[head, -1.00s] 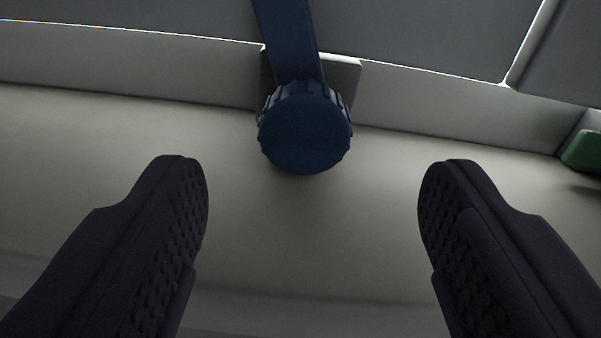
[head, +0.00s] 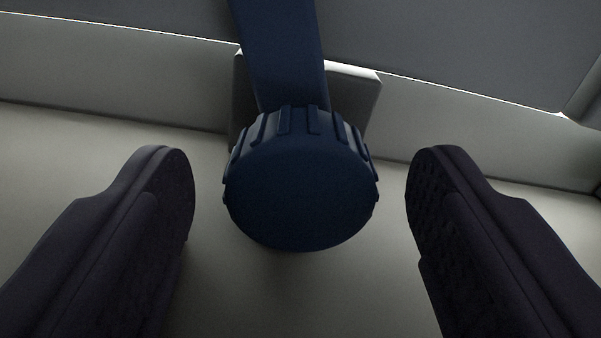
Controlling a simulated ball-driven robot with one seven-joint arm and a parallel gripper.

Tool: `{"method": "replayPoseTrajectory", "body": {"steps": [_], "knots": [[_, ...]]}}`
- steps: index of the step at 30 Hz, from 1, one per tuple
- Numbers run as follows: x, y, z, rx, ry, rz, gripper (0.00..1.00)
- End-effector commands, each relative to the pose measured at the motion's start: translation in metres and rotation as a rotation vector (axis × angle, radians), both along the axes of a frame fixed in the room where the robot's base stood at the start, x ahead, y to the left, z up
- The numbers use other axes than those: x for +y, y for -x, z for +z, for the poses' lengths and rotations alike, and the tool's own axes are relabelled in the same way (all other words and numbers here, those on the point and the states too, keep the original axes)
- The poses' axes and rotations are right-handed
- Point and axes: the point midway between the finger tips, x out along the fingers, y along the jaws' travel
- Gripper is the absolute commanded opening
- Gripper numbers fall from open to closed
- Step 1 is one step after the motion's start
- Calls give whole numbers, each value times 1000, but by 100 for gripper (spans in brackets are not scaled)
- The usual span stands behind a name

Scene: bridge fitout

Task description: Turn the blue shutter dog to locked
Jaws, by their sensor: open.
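The blue shutter dog (head: 300,185) is in the middle of the head view. It has a round ribbed knob facing me and a flat blue arm (head: 282,50) that runs up from behind the knob, over the dark grey panel. A grey mounting plate (head: 355,95) sits behind it. My gripper (head: 300,190) is open, one finger to the left of the knob and one to the right. There is a gap on both sides, and neither finger touches the knob. The gap on the left looks about as wide as the one on the right.
A dark grey panel (head: 430,45) fills the top, with a bright line along its lower edge. Below it runs a pale ledge (head: 60,150) that passes behind the knob. The space between my fingers holds only the knob.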

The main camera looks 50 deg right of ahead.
Motion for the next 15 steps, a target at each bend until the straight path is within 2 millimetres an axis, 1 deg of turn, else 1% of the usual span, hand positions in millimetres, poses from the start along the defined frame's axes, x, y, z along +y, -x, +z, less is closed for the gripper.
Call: {"method": "replayPoseTrajectory", "body": {"steps": [2, 3, 5, 6, 8, 9, 10, 13, 15], "knots": [[0, 0, 0, 0, 0, 0, 72], [0, 0, 0, 0, 0, 0, 69], [0, 0, 0, 0, 0, 0, 55], [0, 0, 0, 0, 0, 0, 46], [0, 0, 0, 0, 0, 0, 32], [0, 0, 0, 0, 0, 0, 23], [0, 0, 0, 0, 0, 0, 16], [0, 0, 0, -7, -9, 0, 15], [0, 0, -1, -38, -52, 0, 15]]}}
